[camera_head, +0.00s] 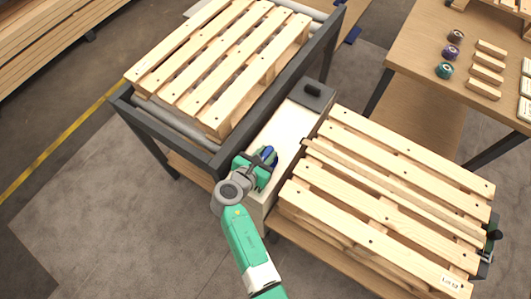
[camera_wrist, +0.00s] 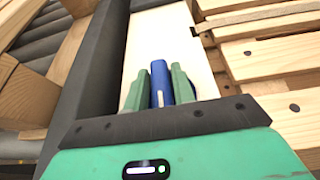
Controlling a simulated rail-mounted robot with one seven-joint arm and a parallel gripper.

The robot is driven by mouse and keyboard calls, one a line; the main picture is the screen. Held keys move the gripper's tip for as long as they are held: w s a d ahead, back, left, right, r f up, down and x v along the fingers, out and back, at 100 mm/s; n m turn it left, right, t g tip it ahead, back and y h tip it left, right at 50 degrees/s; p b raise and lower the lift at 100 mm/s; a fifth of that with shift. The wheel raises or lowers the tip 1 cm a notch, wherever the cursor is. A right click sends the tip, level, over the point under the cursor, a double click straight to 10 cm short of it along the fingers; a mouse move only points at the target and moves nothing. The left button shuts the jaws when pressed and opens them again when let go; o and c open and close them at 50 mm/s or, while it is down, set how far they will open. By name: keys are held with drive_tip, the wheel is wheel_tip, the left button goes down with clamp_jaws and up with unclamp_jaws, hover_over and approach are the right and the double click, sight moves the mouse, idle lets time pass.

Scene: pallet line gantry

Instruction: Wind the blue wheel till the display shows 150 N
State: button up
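The blue wheel (camera_head: 269,155) sits over the narrow cream-topped bench between the two pallets. In the wrist view the blue wheel (camera_wrist: 161,84) shows edge-on, with a small pale mark low on it. My gripper (camera_head: 262,163) reaches over the bench from the front. In the wrist view my gripper (camera_wrist: 160,92) has one green finger on each side of the wheel, and both appear to press against it. The lower part of the wheel is hidden behind the gripper body. No display reading in newtons can be made out in either view.
A slatted pallet (camera_head: 220,60) lies on the dark roller frame (camera_head: 172,137) to the left. Another pallet stack (camera_head: 385,190) stands close on the right. A dark box (camera_head: 313,95) sits at the bench's far end. A wooden table (camera_head: 420,50) with coloured spools and blocks stands at upper right.

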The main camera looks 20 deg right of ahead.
drive_tip(key=shift+o, duration=1.3)
drive_tip(key=shift+r, duration=0.1)
drive_tip(key=p+v, duration=0.3)
drive_tip(key=v, duration=0.4)
drive_tip(key=shift+s+a, duration=0.25)
drive_tip(key=shift+a, duration=0.05)
